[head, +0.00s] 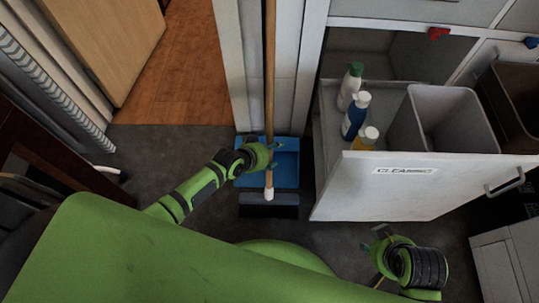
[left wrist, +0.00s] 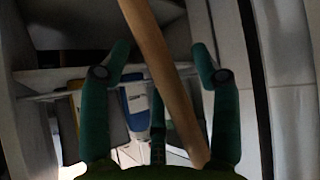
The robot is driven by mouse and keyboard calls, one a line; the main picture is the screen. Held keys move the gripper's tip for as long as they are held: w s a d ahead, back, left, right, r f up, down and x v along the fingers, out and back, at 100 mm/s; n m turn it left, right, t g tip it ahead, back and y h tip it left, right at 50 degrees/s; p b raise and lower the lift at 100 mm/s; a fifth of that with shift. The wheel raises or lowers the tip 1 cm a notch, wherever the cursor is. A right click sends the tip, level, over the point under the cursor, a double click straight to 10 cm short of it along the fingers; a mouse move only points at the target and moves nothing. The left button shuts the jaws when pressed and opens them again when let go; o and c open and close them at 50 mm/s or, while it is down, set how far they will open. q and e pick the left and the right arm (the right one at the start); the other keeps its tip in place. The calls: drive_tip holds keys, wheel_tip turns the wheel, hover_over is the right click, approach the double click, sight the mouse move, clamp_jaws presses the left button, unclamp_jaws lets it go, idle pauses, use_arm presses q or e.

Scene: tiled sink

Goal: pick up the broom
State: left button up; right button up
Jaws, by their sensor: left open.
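The broom stands upright, its long wooden handle (head: 269,75) running down to a dark, wide head (head: 268,205) near the floor. My left gripper (head: 272,155) is at the lower part of the handle, just above the head. In the left wrist view, the open green fingers (left wrist: 161,50) stand apart with the wooden handle (left wrist: 162,70) slanting between them. The handle reaches down near the palm; whether it touches is unclear. My right gripper (head: 374,243) is at the lower right, away from the broom; its finger opening is unclear.
A blue dustpan (head: 284,168) is behind the broom's lower end. An open drawer front labelled CLEANING (head: 385,190) stands close to the right, with several bottles (head: 354,115) and a grey bin (head: 445,120). A doorway with wooden floor (head: 185,70) is at the upper left.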

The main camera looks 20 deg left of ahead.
use_arm(q)
drive_tip(key=shift+w+d+f, duration=0.1)
drive_tip(key=shift+w, duration=0.05)
drive_tip(key=shift+c, duration=0.4)
clamp_jaws()
drive_tip(key=shift+r, duration=0.2)
